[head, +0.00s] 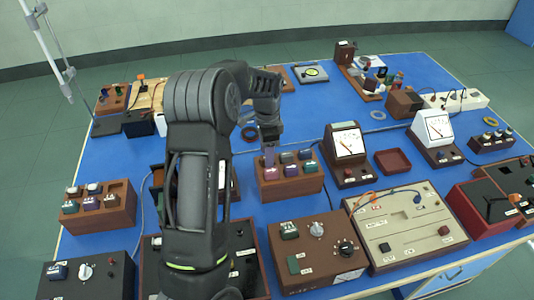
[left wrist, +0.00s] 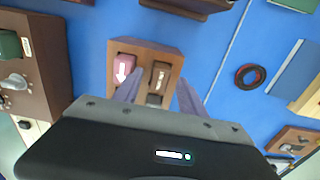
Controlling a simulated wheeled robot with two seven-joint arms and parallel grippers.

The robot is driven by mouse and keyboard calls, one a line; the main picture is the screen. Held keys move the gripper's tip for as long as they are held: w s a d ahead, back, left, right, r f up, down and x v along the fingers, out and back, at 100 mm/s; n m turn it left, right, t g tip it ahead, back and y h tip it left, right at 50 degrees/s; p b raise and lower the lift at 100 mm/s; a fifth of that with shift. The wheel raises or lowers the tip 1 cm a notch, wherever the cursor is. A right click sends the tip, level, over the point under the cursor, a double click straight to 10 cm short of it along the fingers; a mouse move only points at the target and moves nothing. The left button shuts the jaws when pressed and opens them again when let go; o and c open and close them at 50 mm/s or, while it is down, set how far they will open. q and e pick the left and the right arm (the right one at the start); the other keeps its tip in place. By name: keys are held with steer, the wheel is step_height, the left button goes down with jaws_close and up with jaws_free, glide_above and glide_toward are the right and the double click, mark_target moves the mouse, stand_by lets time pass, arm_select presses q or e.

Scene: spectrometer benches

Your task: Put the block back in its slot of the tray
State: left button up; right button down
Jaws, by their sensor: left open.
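The brown wooden tray (head: 291,188) stands mid-table in the head view, with several labelled blocks in its slots. My left gripper (head: 268,155) points down over the tray's back left corner. In the left wrist view the tray (left wrist: 174,58) lies just beyond my open, spread fingers (left wrist: 160,92). My right gripper is not in view.
A second block tray (head: 98,215) stands at the left. A control box (head: 318,262) with knobs is in front, and a white-faced meter (head: 346,145) stands to the right. A dark ring (left wrist: 250,76) lies behind the tray, with bare blue table around it.

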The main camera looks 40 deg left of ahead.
arm_select(q)
step_height(320, 180, up, 8)
steer(key=shift+f+b, duration=0.2)
steer(key=shift+b, duration=0.6)
steer(key=shift+f, duration=0.1)
stand_by(0.4)
